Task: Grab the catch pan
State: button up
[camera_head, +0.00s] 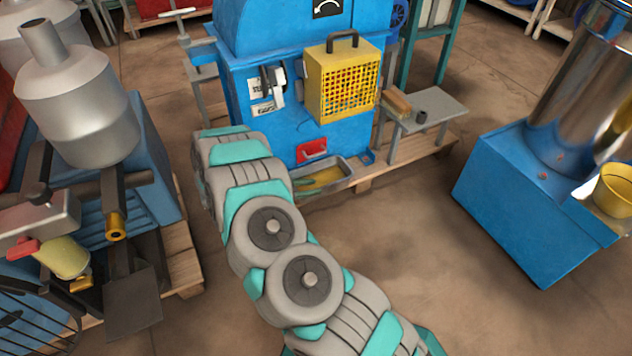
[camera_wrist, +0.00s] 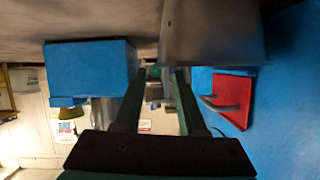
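The catch pan (camera_head: 340,170) is a shallow grey metal tray with yellowish material in it, at the foot of the blue hammer mill (camera_head: 300,125). My arm hides its left part. My gripper's slim dark green fingers (camera_wrist: 160,75) stand apart in the wrist view with nothing gripped between them. A grey metal piece, likely the pan (camera_wrist: 212,35), shows just beyond the tips at the top right of that upside-down view. In the head view, green finger parts (camera_head: 312,184) show at the pan's left side. I cannot tell if they touch it.
A red plate with a handle (camera_head: 312,150) is on the mill above the pan; it also shows in the wrist view (camera_wrist: 232,98). A side bench (camera_head: 435,108) stands right of the mill. A blue machine base (camera_head: 530,200) is at right. Open floor (camera_head: 400,230) lies between.

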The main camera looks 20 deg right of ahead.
aim_at(329, 185)
jog(key=x, duration=0.2)
jog(key=shift+s+d+f, duration=0.15)
jog(key=shift+d, duration=0.15)
jog(key=b+x, duration=0.1)
jog(key=x, duration=0.4)
grip_shut()
dwell(1.2)
